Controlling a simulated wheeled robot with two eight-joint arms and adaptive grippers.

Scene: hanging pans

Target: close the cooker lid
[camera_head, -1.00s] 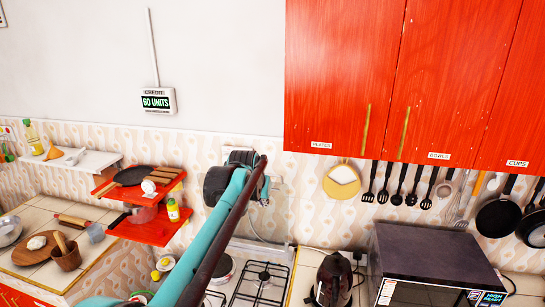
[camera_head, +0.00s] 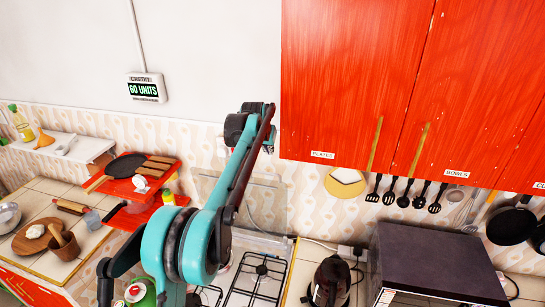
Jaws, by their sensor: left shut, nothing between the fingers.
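The cooker (camera_head: 262,283) shows at bottom centre with its burners and pan grates bare. Its clear glass lid (camera_head: 272,207) stands upright at the back against the tiled wall. My teal and dark arm crosses in front and hides the lid's middle and the cooker's left part. The arm's bend is high above the lid. My left gripper (camera_head: 106,284), dark, appears at the lower left, left of the large teal joint. It is shut and empty, well apart from the lid. My right gripper is not in view.
A dark kettle (camera_head: 330,280) and a microwave (camera_head: 430,262) stand right of the cooker. Red cupboards (camera_head: 360,80) hang above, with utensils below them. Red shelves (camera_head: 128,188) and a counter with a wooden board (camera_head: 38,238) are at left. A green container (camera_head: 141,292) is beside my arm.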

